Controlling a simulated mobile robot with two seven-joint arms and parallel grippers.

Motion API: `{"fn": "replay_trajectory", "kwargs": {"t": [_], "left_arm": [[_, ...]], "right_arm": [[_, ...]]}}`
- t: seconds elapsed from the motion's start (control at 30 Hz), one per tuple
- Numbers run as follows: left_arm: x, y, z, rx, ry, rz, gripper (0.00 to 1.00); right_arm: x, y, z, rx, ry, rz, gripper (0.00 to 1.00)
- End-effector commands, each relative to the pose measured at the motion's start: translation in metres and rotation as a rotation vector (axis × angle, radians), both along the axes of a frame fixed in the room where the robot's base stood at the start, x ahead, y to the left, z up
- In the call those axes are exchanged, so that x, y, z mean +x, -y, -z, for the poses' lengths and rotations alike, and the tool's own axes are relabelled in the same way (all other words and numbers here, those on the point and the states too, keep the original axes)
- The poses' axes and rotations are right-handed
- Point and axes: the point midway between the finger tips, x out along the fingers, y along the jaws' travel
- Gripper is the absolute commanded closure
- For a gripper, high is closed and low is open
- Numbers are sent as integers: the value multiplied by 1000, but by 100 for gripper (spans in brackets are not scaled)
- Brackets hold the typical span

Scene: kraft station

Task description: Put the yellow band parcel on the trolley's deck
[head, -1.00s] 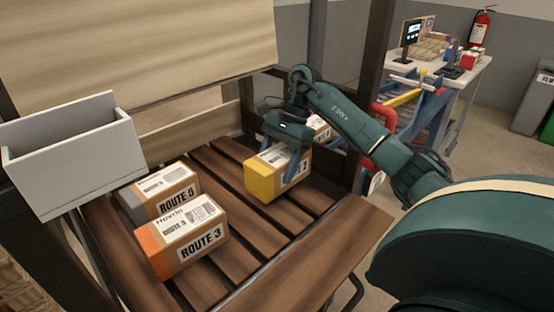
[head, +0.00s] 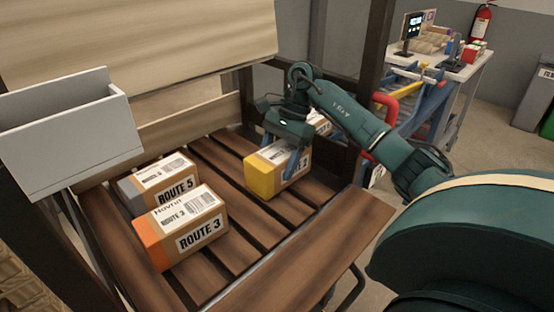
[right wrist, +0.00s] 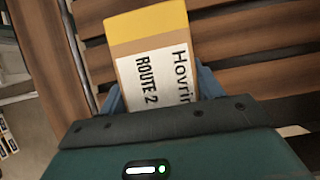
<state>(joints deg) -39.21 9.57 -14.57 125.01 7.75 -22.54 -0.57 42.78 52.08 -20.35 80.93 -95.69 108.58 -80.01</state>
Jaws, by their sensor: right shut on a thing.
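The yellow band parcel (head: 262,177) is a brown box with a yellow end and a "ROUTE 2" label, at the right back of the slatted wooden surface (head: 238,232). My right gripper (head: 288,158) is over it from above, shut on it with a blue finger against its side. In the right wrist view the parcel (right wrist: 150,65) lies between the fingers, label facing the camera. I cannot tell whether it touches the slats. A red tubular handle (head: 388,112), perhaps the trolley's, shows behind my right arm; no deck is clearly visible. My left gripper is out of view.
An orange-ended "ROUTE 3" parcel (head: 180,228) and a grey-ended "ROUTE 5" parcel (head: 160,182) stand on the slats at left. Another parcel (head: 321,122) shows partly behind my gripper. A grey bin (head: 70,140) is at left. Dark posts frame the slats.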

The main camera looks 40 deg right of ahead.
Motion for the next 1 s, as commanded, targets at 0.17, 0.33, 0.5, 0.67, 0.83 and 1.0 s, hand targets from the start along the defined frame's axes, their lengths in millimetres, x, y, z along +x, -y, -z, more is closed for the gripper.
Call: {"fn": "replay_trajectory", "kwargs": {"t": [0.17,0.33,0.5,0.67,0.83,1.0], "left_arm": [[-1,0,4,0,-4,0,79],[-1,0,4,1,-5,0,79],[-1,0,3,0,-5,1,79],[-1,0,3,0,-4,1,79],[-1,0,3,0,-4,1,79],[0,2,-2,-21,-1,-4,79]], "right_arm": [[0,0,1,0,2,0,68],[0,0,1,1,2,0,33],[0,0,1,1,2,0,19],[0,0,1,1,1,0,9],[0,0,2,0,-2,0,9],[1,0,-7,0,3,-1,9]]}}
